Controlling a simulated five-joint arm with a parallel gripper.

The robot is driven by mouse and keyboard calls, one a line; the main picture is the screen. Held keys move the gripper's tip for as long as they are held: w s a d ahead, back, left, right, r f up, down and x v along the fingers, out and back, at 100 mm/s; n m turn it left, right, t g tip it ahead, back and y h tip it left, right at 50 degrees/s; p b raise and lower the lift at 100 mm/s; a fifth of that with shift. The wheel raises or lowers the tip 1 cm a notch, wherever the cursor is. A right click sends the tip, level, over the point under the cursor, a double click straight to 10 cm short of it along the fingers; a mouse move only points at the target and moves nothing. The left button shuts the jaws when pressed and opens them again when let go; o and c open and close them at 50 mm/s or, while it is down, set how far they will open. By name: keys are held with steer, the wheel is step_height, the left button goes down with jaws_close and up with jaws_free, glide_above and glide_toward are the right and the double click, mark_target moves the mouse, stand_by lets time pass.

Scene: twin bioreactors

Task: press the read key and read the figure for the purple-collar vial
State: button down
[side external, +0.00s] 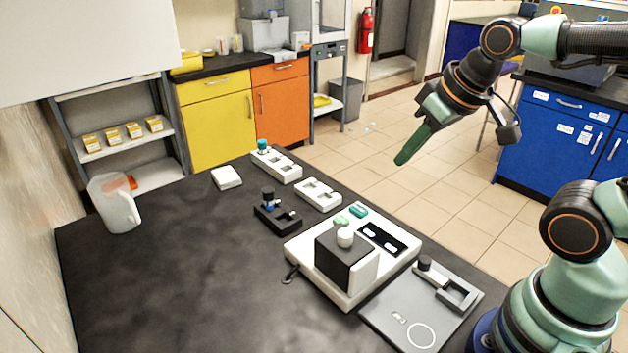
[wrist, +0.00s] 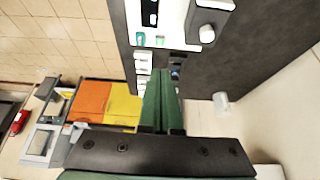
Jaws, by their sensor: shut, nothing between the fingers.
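My gripper (side external: 402,159) is shut and empty, raised in the air beyond the table's right edge, well clear of everything. Its green fingers (wrist: 163,80) also show together in the wrist view. The white instrument (side external: 303,261) stands on the dark table, with a black block (side external: 340,262) and white knob (side external: 345,236) on top. A pale green key (side external: 341,220) and a darker teal key (side external: 359,210) sit at its far side; their labels are unreadable. A dark-capped vial (side external: 268,196) with a bluish collar stands in a black holder (side external: 283,222). I cannot make out a purple collar.
A teal-capped vial (side external: 263,146) stands in a white rack (side external: 280,168); another white rack (side external: 318,196) is nearer. A grey plate (side external: 385,318) with a dark knob (side external: 425,263) lies front right. A jug (side external: 115,203) stands at left. The table's left middle is clear.

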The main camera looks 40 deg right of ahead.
steer(key=shift+w, duration=0.1)
stand_by(0.3)
steer(key=g, duration=0.6)
glide_above(359, 209)
step_height(359, 209, down, 6)
step_height(359, 209, down, 14)
steer(key=shift+f, duration=0.1)
stand_by(0.6)
